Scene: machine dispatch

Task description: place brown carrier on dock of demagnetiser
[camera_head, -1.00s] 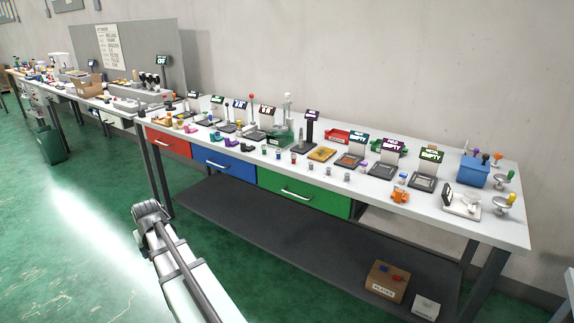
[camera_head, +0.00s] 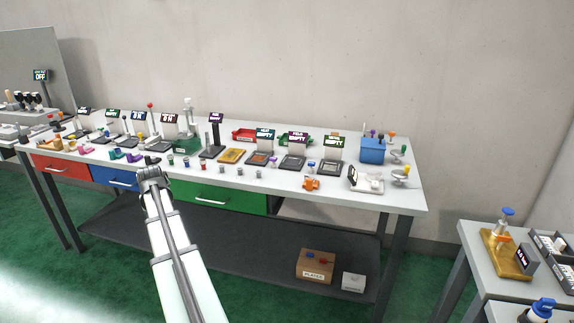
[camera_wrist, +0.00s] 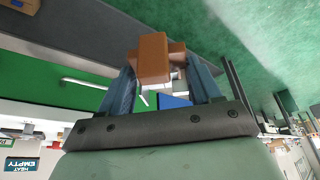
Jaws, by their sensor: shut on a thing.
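My gripper (camera_wrist: 162,82) is shut on the brown carrier (camera_wrist: 153,58), a small brown block with side lugs, held between the two blue-grey fingers. In the head view my arm reaches toward the bench front, and the carrier cannot be made out there. Three flat dark docks with EMPTY signs stand at the right part of the bench: one with a teal sign (camera_head: 265,134), one with a purple sign (camera_head: 297,138), one with a green sign (camera_head: 333,141). The teal sign also shows in the wrist view (camera_wrist: 24,164), reading HEAT EMPTY. Which dock is the demagnetiser's I cannot read for sure.
Small coloured parts line the bench's front edge, including an orange piece (camera_head: 311,183). A white scale-like device (camera_head: 365,181) and a blue box (camera_head: 373,151) stand at the right end. A green drawer (camera_head: 220,198) is shut. Another table (camera_head: 478,238) stands at right.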

